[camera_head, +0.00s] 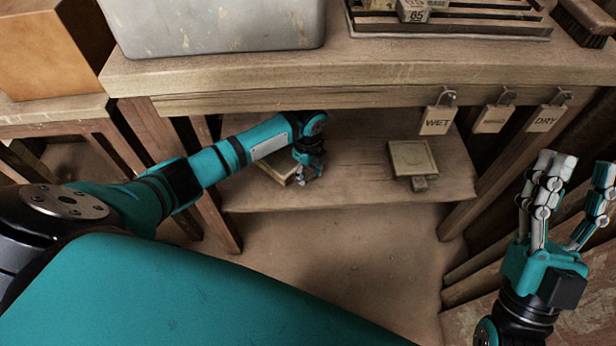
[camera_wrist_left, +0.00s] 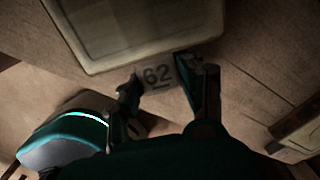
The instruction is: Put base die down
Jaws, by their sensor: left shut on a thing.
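A pale, square, framed base die (camera_wrist_left: 88,68) with a tab marked 62 (camera_wrist_left: 157,76) shows large in the left wrist view. My left gripper (camera_wrist_left: 165,88) is shut on the tab, a finger on each side. In the head view the left gripper (camera_head: 308,177) is low at the lower shelf, and the die (camera_head: 276,166) is partly hidden behind my arm. The die lies close over or on the shelf; I cannot tell whether it touches. My right gripper (camera_head: 568,196) is open and empty at the right.
A second square die (camera_head: 411,157) with a small tab lies on the lower shelf (camera_head: 345,188) to the right. Tags marked WET (camera_head: 437,122) and DRY (camera_head: 546,119) hang from the bench edge (camera_head: 300,75). A grey tub (camera_head: 215,25) and slatted rack (camera_head: 455,25) stand above.

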